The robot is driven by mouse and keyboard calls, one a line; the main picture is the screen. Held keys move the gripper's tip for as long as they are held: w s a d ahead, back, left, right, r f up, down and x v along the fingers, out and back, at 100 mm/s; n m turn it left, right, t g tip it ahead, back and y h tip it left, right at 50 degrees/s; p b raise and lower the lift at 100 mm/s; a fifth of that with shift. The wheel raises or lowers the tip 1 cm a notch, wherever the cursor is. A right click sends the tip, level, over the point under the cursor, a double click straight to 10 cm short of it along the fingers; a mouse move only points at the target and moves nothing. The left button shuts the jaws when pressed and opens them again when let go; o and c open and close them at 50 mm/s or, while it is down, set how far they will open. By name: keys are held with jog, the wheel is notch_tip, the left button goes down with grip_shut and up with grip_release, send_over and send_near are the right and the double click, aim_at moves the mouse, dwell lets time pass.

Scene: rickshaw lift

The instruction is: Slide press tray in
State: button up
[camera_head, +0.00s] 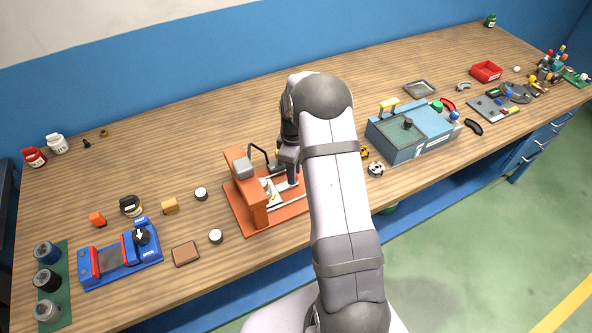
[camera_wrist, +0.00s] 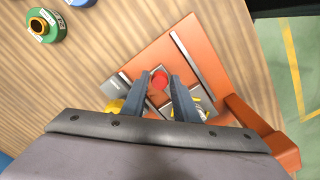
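The orange press (camera_head: 258,206) stands near the front middle of the bench, with a flat orange base, an upright and a dark bent handle. In the wrist view its orange base (camera_wrist: 172,55) carries pale rails. A grey plate with yellow parts, likely the tray (camera_wrist: 116,86), lies partly hidden behind my fingers. A red knob (camera_wrist: 159,80) shows between my fingertips. My gripper (camera_wrist: 161,78) points down over the press base, its fingers close to both sides of the knob. I cannot tell whether they touch it.
A grey-blue machine (camera_head: 405,137) stands right of the press, with a black-and-white ball (camera_head: 376,169) near it. A blue device (camera_head: 118,256) and small blocks and discs are on the left. The bench behind the press is mostly clear.

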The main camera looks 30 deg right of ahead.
jog(key=shift+o, duration=0.9)
jog(key=shift+r, duration=0.15)
jog(key=shift+r+b, duration=1.35)
jog(key=shift+r, duration=2.2)
jog(key=shift+f, duration=0.1)
jog(key=shift+f+p, duration=1.35)
jog(key=shift+f, duration=2.25)
